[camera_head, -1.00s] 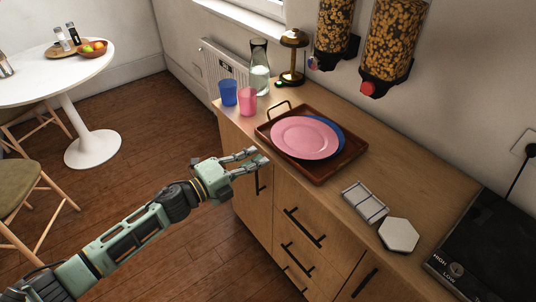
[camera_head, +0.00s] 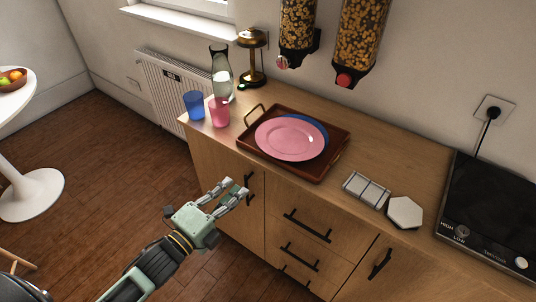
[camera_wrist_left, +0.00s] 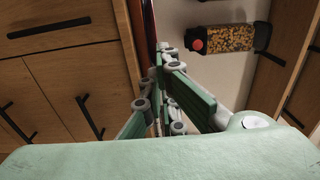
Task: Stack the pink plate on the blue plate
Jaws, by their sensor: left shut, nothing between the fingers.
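The pink plate (camera_head: 285,140) lies over the blue plate (camera_head: 323,131) in the brown tray (camera_head: 318,177) on the wooden counter. It covers most of the blue plate, whose rim shows at the upper right. The pink plate sits a little to the left, and its hidden underside leaves the exact contact unclear. My left gripper (camera_head: 236,192) is shut and empty, in front of the cabinet and apart from the plates and tray. Its fingers also show in the left wrist view (camera_wrist_left: 168,90). My right gripper is not in view.
A blue cup (camera_head: 194,105), a pink cup (camera_head: 219,112), a glass carafe (camera_head: 222,77) and a lamp (camera_head: 252,58) stand left of the tray. A sectioned white dish (camera_head: 366,190), a hexagonal piece (camera_head: 405,212) and a hotplate (camera_head: 490,215) lie right. Dispensers (camera_head: 360,35) hang above.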

